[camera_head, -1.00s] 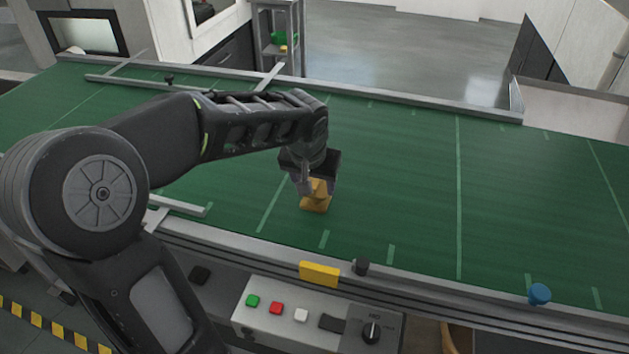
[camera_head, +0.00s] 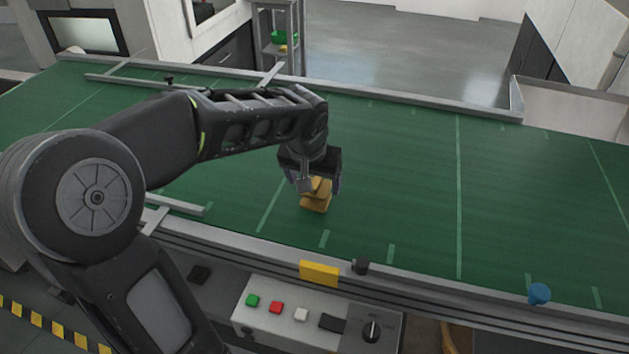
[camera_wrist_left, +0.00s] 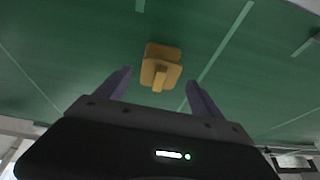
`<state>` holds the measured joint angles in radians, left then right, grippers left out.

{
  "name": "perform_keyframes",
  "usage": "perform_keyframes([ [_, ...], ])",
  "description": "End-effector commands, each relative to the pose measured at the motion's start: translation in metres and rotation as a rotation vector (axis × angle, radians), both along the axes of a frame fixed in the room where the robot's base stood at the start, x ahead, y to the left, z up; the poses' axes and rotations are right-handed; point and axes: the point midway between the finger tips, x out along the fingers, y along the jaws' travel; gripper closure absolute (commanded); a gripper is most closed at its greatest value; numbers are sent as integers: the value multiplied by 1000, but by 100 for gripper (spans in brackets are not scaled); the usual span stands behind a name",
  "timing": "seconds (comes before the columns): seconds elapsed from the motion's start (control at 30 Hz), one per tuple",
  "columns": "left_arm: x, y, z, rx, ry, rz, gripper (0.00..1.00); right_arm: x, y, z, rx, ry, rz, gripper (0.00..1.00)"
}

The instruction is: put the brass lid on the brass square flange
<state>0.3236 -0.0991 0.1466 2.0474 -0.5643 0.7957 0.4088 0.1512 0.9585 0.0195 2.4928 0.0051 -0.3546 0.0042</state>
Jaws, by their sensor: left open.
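The brass square flange (camera_head: 315,206) sits on the green belt below my left gripper. The brass lid (camera_head: 320,188) rests on top of it, partly hidden by the gripper in the head view. In the left wrist view the lid (camera_wrist_left: 157,73), with its small handle toward the gripper, covers most of the flange (camera_wrist_left: 164,49). The lid looks roughly lined up with the flange; I cannot tell whether it is fully seated. My left gripper (camera_head: 321,187) is open, its fingers spread on either side of the lid and apart from it. My right gripper is not in view.
The green belt (camera_head: 400,190) is clear around the parts. A metal rail with a yellow block (camera_head: 319,273), a dark knob (camera_head: 360,266) and a blue knob (camera_head: 539,294) runs along the near edge. A button panel (camera_head: 300,315) stands in front.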

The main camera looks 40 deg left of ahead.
Motion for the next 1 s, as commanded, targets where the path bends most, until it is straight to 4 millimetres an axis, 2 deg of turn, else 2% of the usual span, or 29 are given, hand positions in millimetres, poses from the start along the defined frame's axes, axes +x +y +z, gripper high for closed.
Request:
perform_keyframes([
  [0.5,-34,-15,90,1,-5,-1,22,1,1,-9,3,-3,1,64],
  [0.7,-39,-18,103,-1,-2,-1,22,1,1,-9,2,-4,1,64],
  [1.0,-40,-18,104,-1,0,0,22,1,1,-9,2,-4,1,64],
])
